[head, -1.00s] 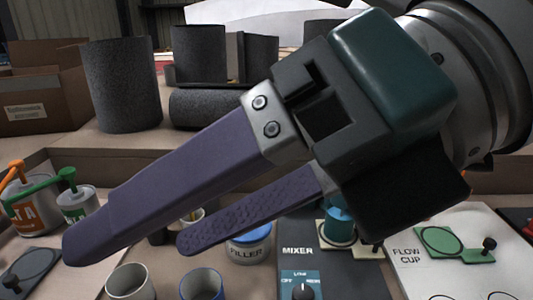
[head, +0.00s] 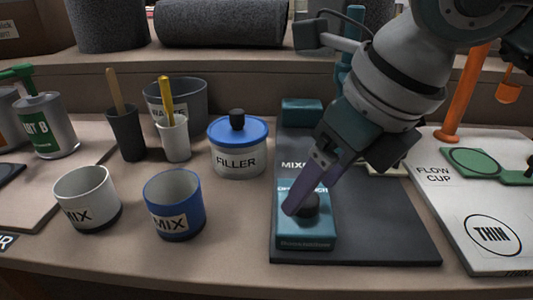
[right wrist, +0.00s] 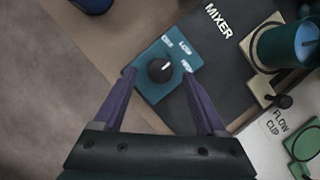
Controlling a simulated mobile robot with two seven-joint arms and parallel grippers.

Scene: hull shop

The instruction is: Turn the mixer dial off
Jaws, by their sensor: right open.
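The mixer dial (head: 308,206) is a round black knob on a teal control box (head: 305,240) at the front of the dark mixer base (head: 385,235). In the right wrist view the dial (right wrist: 160,69) has a white mark pointing up and right, toward the side with the LOW and HIGH labels; I cannot tell exactly which. My right gripper (right wrist: 158,73) is open, its purple fingers on either side of the dial. In the head view the gripper (head: 300,208) comes down at a slant over the box, one finger largely hidden. Contact with the dial cannot be told. My left gripper is out of view.
A FILLER tub (head: 238,150) with a blue lid, a blue MIX cup (head: 174,205) and a white MIX cup (head: 88,200) stand left of the mixer. The white FLOW CUP board (head: 460,205) lies right of it. The bench front is clear.

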